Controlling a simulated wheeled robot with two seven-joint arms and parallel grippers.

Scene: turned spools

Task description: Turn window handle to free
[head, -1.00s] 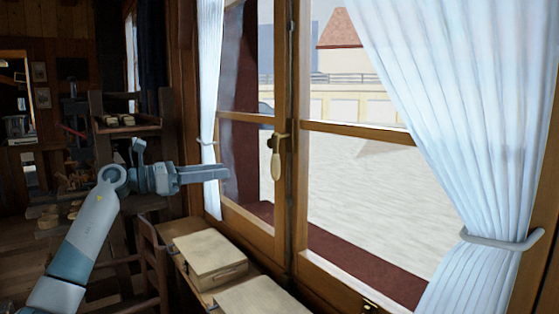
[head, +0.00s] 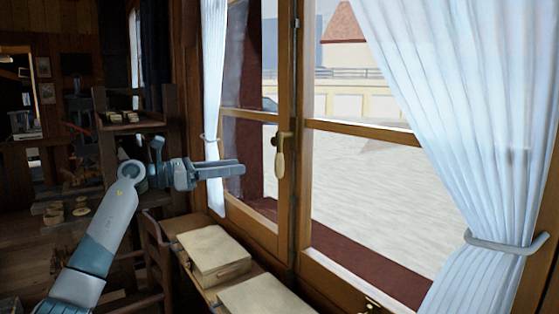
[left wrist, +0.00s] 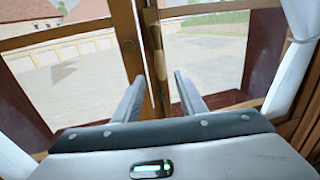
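The window handle (head: 280,160) is a pale grip hanging straight down from a brass-coloured mount on the window's wooden middle post (head: 302,110). It also shows in the left wrist view (left wrist: 159,66), near the top centre. My left gripper (head: 242,169) is left of the handle and apart from it in the head view, at about the height of its lower half. In the left wrist view its two fingers (left wrist: 159,85) are spread with nothing between their tips; the handle lies beyond, between their lines. My right gripper is not seen.
White curtains hang at the left (head: 212,110) and right (head: 480,130) of the window. Pale boxes (head: 215,250) lie on the wooden surface below the sill. A chair (head: 158,260) stands beneath my left arm.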

